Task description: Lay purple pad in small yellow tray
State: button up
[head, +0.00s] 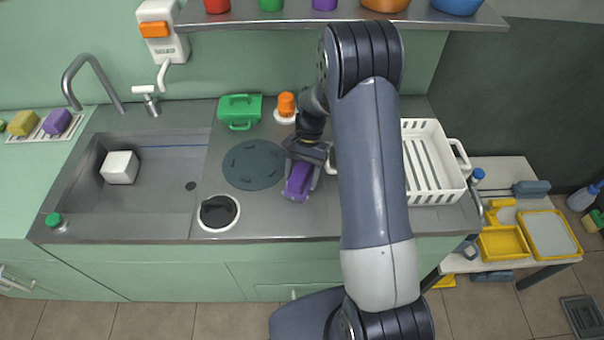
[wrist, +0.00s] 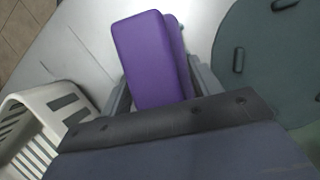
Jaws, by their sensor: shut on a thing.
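A purple pad (head: 298,181) is held in my gripper (head: 305,163) above the steel counter, just right of the dark round mat. In the wrist view the purple pad (wrist: 150,60) sits between the two fingers of my gripper (wrist: 162,88), which is shut on it. The small yellow tray (head: 503,242) is on the side table at the far right, well away from my gripper. It looks empty. A larger yellow-rimmed tray (head: 551,236) with a grey inside lies beside it.
A white slatted rack (head: 432,163) stands on the counter between my gripper and the side table (head: 500,178). The round mat (head: 254,165), green box (head: 240,109) and orange-topped item (head: 286,105) are near my gripper. Another purple block (head: 57,121) lies far left.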

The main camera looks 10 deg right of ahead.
jog(key=shift+f, duration=0.2)
jog(key=o, duration=0.9)
jog(key=shift+r, duration=0.2)
